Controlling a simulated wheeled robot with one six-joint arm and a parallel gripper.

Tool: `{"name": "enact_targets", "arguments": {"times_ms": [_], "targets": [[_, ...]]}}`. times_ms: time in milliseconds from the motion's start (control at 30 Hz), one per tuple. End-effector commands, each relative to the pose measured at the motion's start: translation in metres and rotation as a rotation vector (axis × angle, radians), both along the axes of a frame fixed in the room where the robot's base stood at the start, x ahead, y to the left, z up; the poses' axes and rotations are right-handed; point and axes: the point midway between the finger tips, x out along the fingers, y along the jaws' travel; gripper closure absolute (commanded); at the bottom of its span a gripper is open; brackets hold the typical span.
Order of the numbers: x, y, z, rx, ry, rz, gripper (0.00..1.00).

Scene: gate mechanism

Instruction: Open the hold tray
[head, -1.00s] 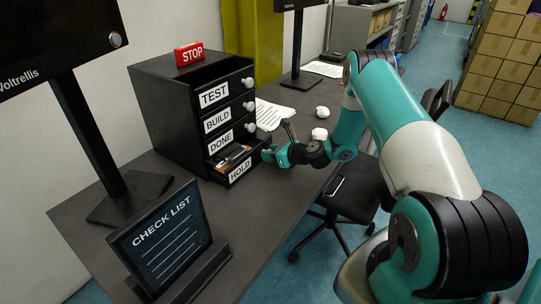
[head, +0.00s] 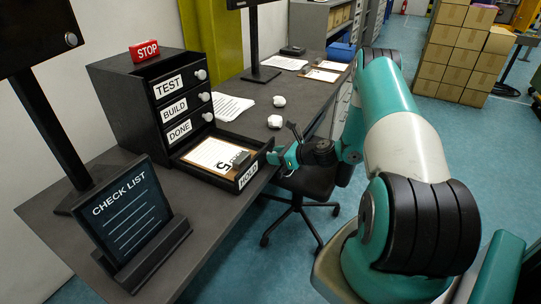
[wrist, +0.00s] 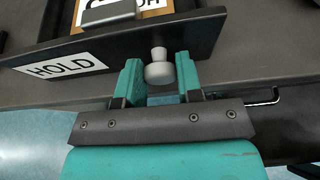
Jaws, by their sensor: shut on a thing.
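The hold tray (head: 203,172) is the bottom drawer of the black drawer unit (head: 122,115). It is pulled well out over the table, with a clipboard (head: 215,154) lying inside. Its front carries the HOLD label (head: 248,175), which also shows in the wrist view (wrist: 66,67). My gripper (head: 274,158) is at the right end of the tray front. In the wrist view my gripper (wrist: 159,82) has its teal fingers on either side of the pale round knob (wrist: 159,70) and is shut on it.
The TEST, BUILD and DONE drawers above are shut. A check list screen (head: 125,215) stands at the near left of the table. Two crumpled white balls (head: 275,121) and paper sheets (head: 231,106) lie behind the tray. A chair (head: 312,182) stands at the table's right edge.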

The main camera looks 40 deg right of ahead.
Motion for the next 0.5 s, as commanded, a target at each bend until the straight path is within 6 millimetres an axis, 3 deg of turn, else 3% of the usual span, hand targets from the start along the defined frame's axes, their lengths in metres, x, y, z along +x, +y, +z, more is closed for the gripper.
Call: {"name": "enact_targets", "arguments": {"times_ms": [400,433,500], "targets": [[-0.0053,-0.0032,-0.0009,0.008,0.006,-0.004,1.0],[-0.0054,-0.0032,-0.001,0.008,0.006,-0.004,0.62],[-0.0049,-0.0029,-0.001,0.006,0.007,-0.003,0.45]]}}
